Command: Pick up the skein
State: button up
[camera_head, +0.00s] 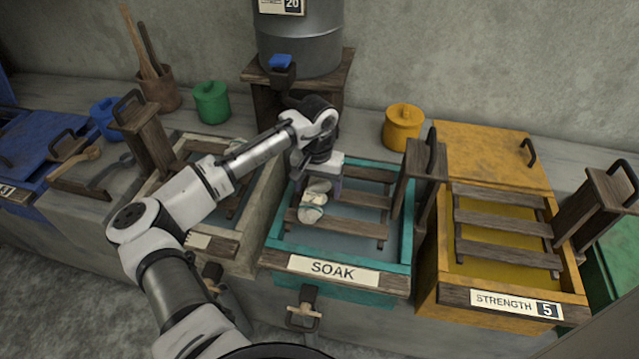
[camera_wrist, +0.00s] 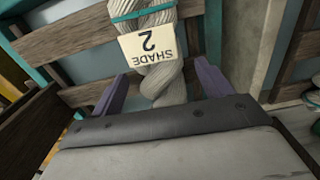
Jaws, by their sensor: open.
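A pale twisted skein (camera_head: 312,208) lies on the wooden slats of the teal vat marked SOAK (camera_head: 335,266). In the wrist view the skein (camera_wrist: 170,92) wears a teal tie and a tag (camera_wrist: 147,44) reading SHADE 2. My gripper (camera_head: 320,186) is over the far end of the skein. In the wrist view my open gripper (camera_wrist: 158,85) has one purple finger on each side of the skein, with gaps visible. The gripper body hides part of the skein.
A yellow vat marked STRENGTH 5 (camera_head: 513,303) stands to the right, with upright handled wooden pieces (camera_head: 412,178) between the vats. A pale-rimmed vat (camera_head: 262,205) is to the left. A metal drum (camera_head: 300,42) and yellow pot (camera_head: 403,128) stand behind.

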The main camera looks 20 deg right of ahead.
jog(key=shift+c, duration=0.5)
jog(key=c, duration=1)
jog(key=shift+r, duration=0.15)
jog(key=shift+c, duration=0.2)
